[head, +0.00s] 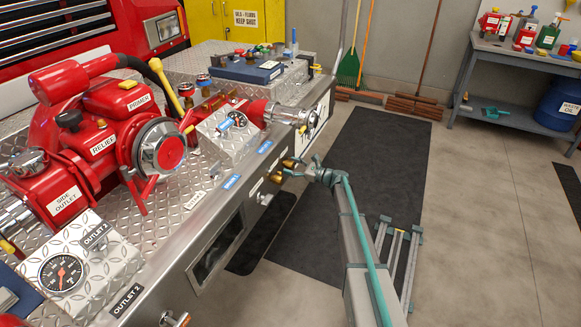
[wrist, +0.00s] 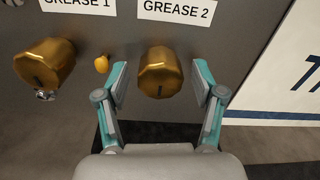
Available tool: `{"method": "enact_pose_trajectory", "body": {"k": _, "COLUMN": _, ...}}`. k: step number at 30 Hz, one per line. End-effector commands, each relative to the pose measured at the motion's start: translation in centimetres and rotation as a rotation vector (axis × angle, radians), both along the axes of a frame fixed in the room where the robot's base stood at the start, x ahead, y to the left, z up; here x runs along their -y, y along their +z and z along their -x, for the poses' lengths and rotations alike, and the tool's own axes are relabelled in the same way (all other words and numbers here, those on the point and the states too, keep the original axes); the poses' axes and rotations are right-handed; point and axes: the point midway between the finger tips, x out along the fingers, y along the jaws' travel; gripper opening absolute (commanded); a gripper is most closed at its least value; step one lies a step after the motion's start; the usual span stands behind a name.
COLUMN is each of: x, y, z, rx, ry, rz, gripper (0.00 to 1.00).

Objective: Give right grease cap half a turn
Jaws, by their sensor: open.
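The right grease cap (wrist: 160,73) is a brass, faceted knob under the label GREASE 2 (wrist: 178,9) in the wrist view. My gripper (wrist: 160,90) is open, with one teal-and-grey finger on each side of this cap. Small gaps show between the fingers and the cap, so they look apart from it. The left grease cap (wrist: 44,66), also brass, sits under the label GREASE 1. In the head view my gripper (head: 302,168) is at the bumper's front face, beside the small brass caps (head: 288,163), whose details are too small to tell.
A small yellow-orange fitting (wrist: 101,64) sits between the two caps, left of my gripper's left finger. The red pump (head: 100,140) stands on the diamond-plate bumper. A dark mat (head: 370,150) lies on the floor. A workbench (head: 520,65) stands at the back right.

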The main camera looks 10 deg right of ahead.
Motion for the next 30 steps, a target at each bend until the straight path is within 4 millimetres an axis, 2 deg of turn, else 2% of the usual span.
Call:
{"method": "enact_pose_trajectory", "body": {"k": 16, "x": 7.7, "y": 0.0, "z": 5.5, "rx": -0.001, "ry": -0.002, "rz": 0.0, "gripper": 0.68}}
{"method": "enact_pose_trajectory", "body": {"k": 22, "x": 9.0, "y": 0.0, "z": 6.4, "rx": 0.0, "ry": 0.0, "rz": 0.0, "gripper": 0.68}}
{"method": "enact_pose_trajectory", "body": {"k": 30, "x": 9.2, "y": 0.0, "z": 6.5, "rx": 0.0, "ry": 0.0, "rz": 0.0, "gripper": 0.68}}
